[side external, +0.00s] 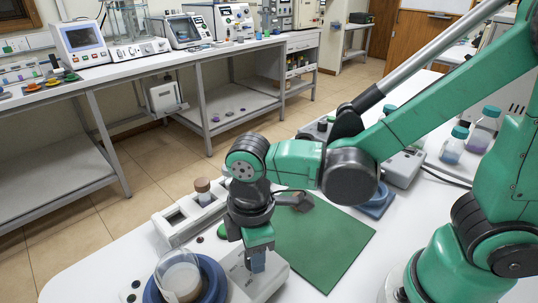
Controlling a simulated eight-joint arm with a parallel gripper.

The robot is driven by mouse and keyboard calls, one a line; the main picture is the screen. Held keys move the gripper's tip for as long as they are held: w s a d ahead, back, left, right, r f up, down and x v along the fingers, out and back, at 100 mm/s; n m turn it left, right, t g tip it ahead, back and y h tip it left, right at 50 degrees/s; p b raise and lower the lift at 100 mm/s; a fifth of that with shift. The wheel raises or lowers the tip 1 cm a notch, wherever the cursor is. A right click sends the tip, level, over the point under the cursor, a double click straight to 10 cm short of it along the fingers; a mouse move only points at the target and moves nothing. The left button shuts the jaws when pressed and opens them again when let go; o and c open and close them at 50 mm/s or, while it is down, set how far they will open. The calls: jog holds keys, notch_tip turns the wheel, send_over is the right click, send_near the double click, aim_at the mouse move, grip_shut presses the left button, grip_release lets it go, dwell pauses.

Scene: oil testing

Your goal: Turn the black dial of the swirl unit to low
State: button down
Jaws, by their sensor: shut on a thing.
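The swirl unit (274,282) is a pale box at the bottom of the side external view. A blue round holder (213,285) at its left carries a clear beaker (180,277) with a whitish content. My gripper (258,266) points straight down over the pale box, right of the beaker.
A white rack (176,229) with a brown-capped vial (203,190) stands behind the unit. A green mat (325,245) lies to the right. Further right are a blue pad (377,202), a pale device (403,168) and teal-capped bottles (453,146).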

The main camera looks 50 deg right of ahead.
jog(key=m, duration=0.7)
jog(key=shift+w, duration=0.1)
dwell(0.5)
jog(key=shift+c, duration=2.4)
grip_release()
jog(key=shift+r, duration=0.1)
jog(key=shift+a+r, duration=0.1)
jog(key=shift+r, duration=2.65)
jog(key=w+d+r+m+t, duration=0.2)
jog(key=d+m+t, duration=0.3)
jog(key=d, duration=0.8)
jog(key=shift+w+d+m+t, duration=0.2)
jog(key=shift+m+t, duration=0.1)
jog(key=shift+t, duration=0.6)
